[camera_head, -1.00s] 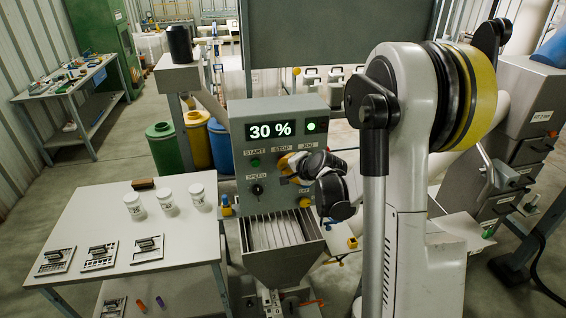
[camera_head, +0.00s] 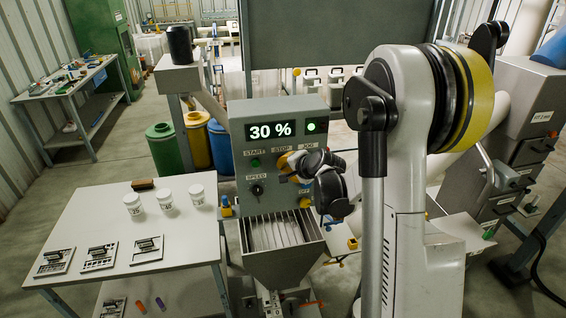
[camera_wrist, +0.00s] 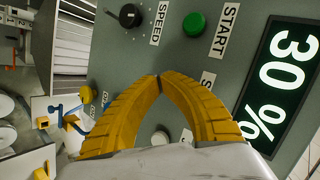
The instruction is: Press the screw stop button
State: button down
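The grey control panel (camera_head: 237,153) carries a lit display (camera_head: 270,130) reading 30 % and a glowing green lamp (camera_head: 311,127). The label STOP (camera_head: 281,150) sits between START and JOG. My gripper (camera_head: 286,163) is at the panel just below that label. In the wrist view its yellow fingers (camera_wrist: 159,79) meet at the tips, with nothing seen between the tips. The stop button is hidden behind the fingers. The green start button (camera_wrist: 194,24) lies beyond the tips, up and to the right. Whether the tips touch the panel I cannot tell.
The black speed knob (camera_wrist: 130,16) and a yellow knob (camera_wrist: 88,94) stick out nearby. A pale round button (camera_wrist: 160,138) shows between the fingers. A hopper (camera_head: 281,262) is below the panel. A table (camera_head: 100,220) with white jars stands at the left.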

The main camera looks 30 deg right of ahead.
jog(key=shift+w, duration=0.2)
jog(key=shift+s, duration=0.1)
dwell(0.4)
jog(key=shift+s+a+b, duration=0.2)
jog(key=shift+s+b, duration=0.1)
jog(key=shift+s, duration=0.5)
jog(key=shift+s+a+b, duration=0.15)
jog(key=shift+s+a, duration=0.1)
jog(key=shift+s, duration=0.55)
jog(key=shift+s+a+b, duration=0.1)
jog(key=shift+s+a, duration=0.1)
jog(key=shift+s, duration=0.6)
jog(key=shift+s+a+b, duration=0.15)
jog(key=shift+s+a, duration=0.1)
jog(key=shift+s, duration=0.55)
